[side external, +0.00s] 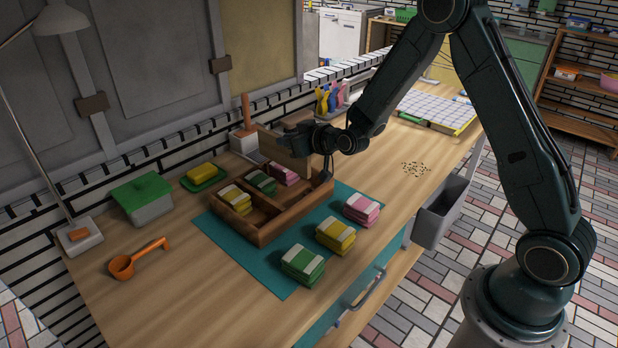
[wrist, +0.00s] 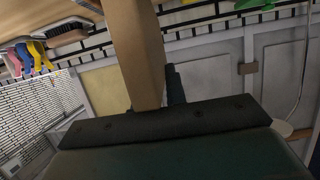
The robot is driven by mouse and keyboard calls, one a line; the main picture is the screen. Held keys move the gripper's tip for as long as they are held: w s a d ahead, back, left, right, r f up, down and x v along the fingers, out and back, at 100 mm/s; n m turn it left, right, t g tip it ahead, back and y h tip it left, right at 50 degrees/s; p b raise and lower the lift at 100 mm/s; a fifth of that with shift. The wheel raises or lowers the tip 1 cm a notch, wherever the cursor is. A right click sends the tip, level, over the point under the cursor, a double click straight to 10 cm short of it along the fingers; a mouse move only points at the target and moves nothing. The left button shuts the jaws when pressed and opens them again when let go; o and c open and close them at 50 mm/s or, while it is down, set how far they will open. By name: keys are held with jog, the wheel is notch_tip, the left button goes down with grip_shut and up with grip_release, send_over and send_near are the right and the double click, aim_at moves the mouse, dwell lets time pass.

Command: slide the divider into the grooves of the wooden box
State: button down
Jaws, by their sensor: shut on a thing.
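The divider (side external: 270,144) is a flat tan wooden panel. My gripper (side external: 297,137) is shut on it above the back of the wooden box (side external: 296,214). In the wrist view the divider (wrist: 137,50) stands up from between the jaws, and one dark finger (wrist: 174,85) shows beside it. The box is brown with partitions and stands on a teal mat (side external: 222,229). Packets lie in its back compartments: yellow (side external: 234,199), green (side external: 262,182) and pink (side external: 284,174). The front compartments look empty. The grooves are too small to make out, and I cannot tell if the divider touches the box.
Pink (side external: 361,209), yellow (side external: 336,235) and green (side external: 303,264) packet stacks stand right of the box. A green-lidded container (side external: 142,197), yellow block on a green dish (side external: 202,175) and orange scoop (side external: 136,260) lie left. A brush in a holder (side external: 245,138) stands behind.

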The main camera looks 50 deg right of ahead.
aim_at(294, 170)
jog(key=shift+f, duration=1.4)
jog(key=shift+f, duration=3.2)
dwell(1.2)
jog(key=c, duration=1.3)
grip_release()
jog(key=shift+c, duration=0.2)
jog(key=shift+s, duration=0.15)
jog(key=v, duration=1.3)
jog(key=shift+s, duration=0.2)
